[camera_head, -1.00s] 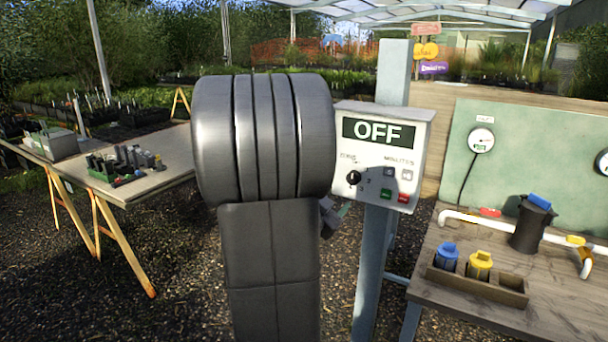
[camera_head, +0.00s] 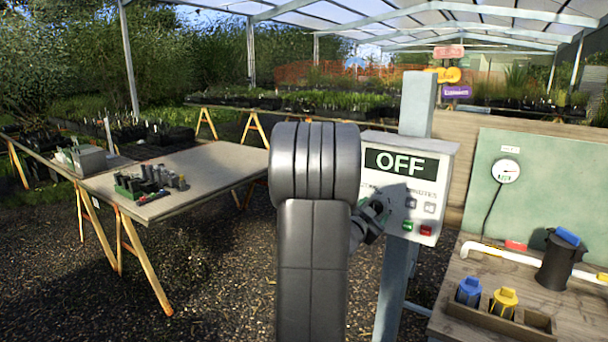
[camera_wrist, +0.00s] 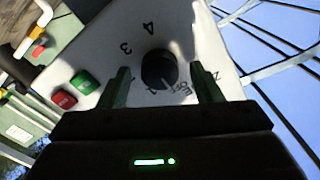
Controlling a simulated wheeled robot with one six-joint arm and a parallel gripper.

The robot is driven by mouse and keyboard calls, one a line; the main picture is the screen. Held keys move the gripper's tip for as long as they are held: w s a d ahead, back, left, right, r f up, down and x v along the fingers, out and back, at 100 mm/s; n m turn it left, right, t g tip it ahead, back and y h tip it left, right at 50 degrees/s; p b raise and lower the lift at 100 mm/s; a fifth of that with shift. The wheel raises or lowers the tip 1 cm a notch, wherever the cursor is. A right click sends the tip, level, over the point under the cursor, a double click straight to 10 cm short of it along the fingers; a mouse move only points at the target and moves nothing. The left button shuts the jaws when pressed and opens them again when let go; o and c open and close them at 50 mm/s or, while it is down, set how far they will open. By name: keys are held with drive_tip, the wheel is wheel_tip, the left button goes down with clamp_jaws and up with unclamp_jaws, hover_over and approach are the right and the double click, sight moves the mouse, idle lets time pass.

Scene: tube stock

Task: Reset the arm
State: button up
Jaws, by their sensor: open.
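My gripper (camera_wrist: 162,88) is open in the wrist view, with its two fingers on either side of the black dial (camera_wrist: 159,69) of the control box (camera_wrist: 195,40). I cannot tell whether the fingers touch the dial. In the head view my arm stands in front of the control box (camera_head: 437,165), which reads OFF on its display. My gripper (camera_head: 378,218) is partly hidden behind my arm there, close to the box's dial. A green button (camera_head: 408,226) and a red button (camera_head: 426,230) are on the box's lower right.
The box is on a grey post (camera_head: 394,285). At right, a wooden bench (camera_head: 470,275) holds a black canister (camera_head: 558,262), blue (camera_head: 468,291) and yellow (camera_head: 503,302) caps and white piping. At left, a table (camera_head: 215,165) holds small dark parts (camera_head: 150,182). Gravel lies between.

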drive_tip(key=shift+s+a, duration=0.1)
drive_tip(key=b+v, duration=0.2)
drive_tip(key=v, duration=1.2)
drive_tip(key=w+d+m+b, duration=0.1)
drive_tip(key=w+d+m, duration=0.3)
drive_tip(key=m, duration=0.6)
drive_tip(key=w+d+m+b, duration=0.2)
drive_tip(key=w+d+m, duration=0.2)
drive_tip(key=w+m, duration=0.3)
drive_tip(key=m, duration=0.3)
drive_tip(key=shift+w+m, duration=0.35)
drive_tip(key=shift+m, duration=0.05)
drive_tip(key=shift+f, duration=0.15)
idle(0.4)
